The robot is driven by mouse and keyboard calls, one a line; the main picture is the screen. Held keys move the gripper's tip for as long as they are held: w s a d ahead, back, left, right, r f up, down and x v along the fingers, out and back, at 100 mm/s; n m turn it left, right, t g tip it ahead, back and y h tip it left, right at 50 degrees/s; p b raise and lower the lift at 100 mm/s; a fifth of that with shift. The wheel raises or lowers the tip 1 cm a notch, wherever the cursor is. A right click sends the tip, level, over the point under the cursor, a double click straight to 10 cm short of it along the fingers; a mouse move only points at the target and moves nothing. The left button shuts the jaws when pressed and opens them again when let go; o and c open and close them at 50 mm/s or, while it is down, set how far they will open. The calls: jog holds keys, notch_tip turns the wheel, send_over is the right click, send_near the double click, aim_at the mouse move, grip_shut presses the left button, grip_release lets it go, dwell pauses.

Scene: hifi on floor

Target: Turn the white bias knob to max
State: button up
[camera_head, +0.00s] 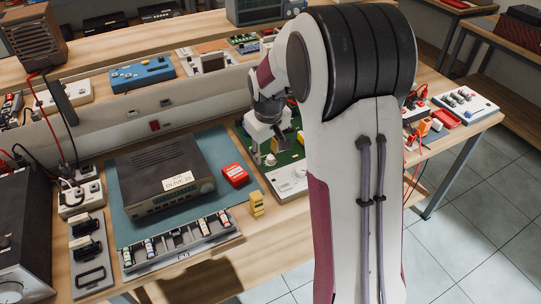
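A green circuit board (288,158) with a light front panel (291,184) lies on the wooden bench, partly hidden behind my arm. A small white knob (271,160) stands on the board, and another small pale knob shows near the panel's right end. I cannot read any labels, so I cannot tell which knob is the bias knob. My gripper (279,142) hangs just above the board's back part, slightly above and to the right of the white knob. It appears apart from the knob. Its fingers are small and dark, and their opening is unclear.
A black hi-fi unit (150,190) sits on a teal mat (123,222) left of the board. A grey tray (178,247) lies in front.

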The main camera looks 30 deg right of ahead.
aim_at(270, 158)
jog(key=m, duration=0.2)
jog(key=w+d+m, duration=0.1)
jog(key=m, duration=0.2)
jog(key=d+m+t+h, duration=0.1)
jog(key=m, duration=0.1)
jog(key=shift+w+m, duration=0.15)
jog(key=shift+m, duration=0.15)
dwell(0.4)
jog(key=shift+x, duration=3.85)
jog(key=shift+w, duration=0.1)
grip_shut()
